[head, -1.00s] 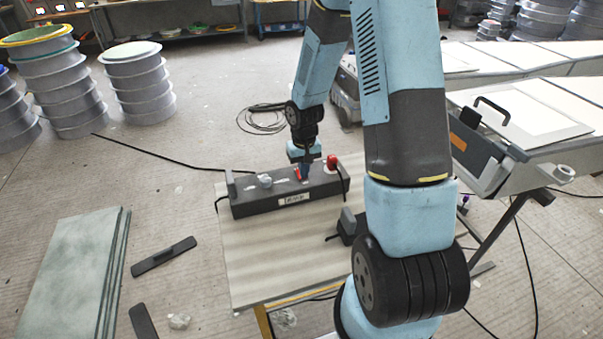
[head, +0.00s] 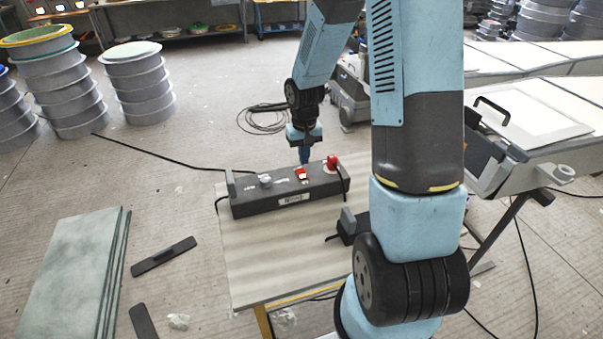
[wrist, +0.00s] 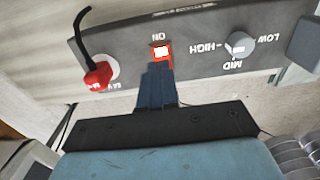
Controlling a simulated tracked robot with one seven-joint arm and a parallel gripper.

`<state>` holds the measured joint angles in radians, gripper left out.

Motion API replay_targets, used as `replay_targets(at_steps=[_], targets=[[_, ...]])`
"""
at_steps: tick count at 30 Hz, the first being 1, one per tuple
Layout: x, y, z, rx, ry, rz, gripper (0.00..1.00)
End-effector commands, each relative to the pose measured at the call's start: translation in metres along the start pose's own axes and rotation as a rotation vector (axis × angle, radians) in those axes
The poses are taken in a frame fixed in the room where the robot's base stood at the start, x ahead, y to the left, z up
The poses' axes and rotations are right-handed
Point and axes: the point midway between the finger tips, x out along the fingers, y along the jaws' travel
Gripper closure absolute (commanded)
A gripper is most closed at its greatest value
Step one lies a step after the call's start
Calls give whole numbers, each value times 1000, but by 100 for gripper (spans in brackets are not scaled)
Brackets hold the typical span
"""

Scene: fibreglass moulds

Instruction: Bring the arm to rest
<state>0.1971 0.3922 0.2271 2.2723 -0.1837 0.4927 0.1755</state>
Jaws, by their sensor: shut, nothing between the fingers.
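My gripper (head: 304,156) is at the end of my blue and black arm, above the back edge of a dark control box on the table. In the wrist view my gripper (wrist: 158,72) shows its dark blue fingers together, with nothing between them. The control box (head: 250,205) carries a lit red switch (head: 301,174), a grey knob (head: 265,180) and a red plug (head: 332,163). In the wrist view the switch (wrist: 161,52), marked ON, is just beyond the fingertips. The knob (wrist: 238,44) has its LOW, MID and HIGH marks.
The table (head: 265,260) has bare room in front of the box. A small dark block (head: 352,226) stands beside my arm. Cables lie across the floor. Green-grey sheets (head: 75,265) are at the left, stacked round moulds (head: 140,85) behind. A workbench (head: 535,115) is at the right.

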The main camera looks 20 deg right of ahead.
Motion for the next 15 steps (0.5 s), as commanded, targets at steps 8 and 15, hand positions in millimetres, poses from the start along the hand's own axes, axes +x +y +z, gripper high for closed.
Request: replay_targets(at_steps=[8, 15], targets=[[-12, 0, 0, 1, 0, -1, 100], [-13, 0, 0, 0, 0, -1, 100]])
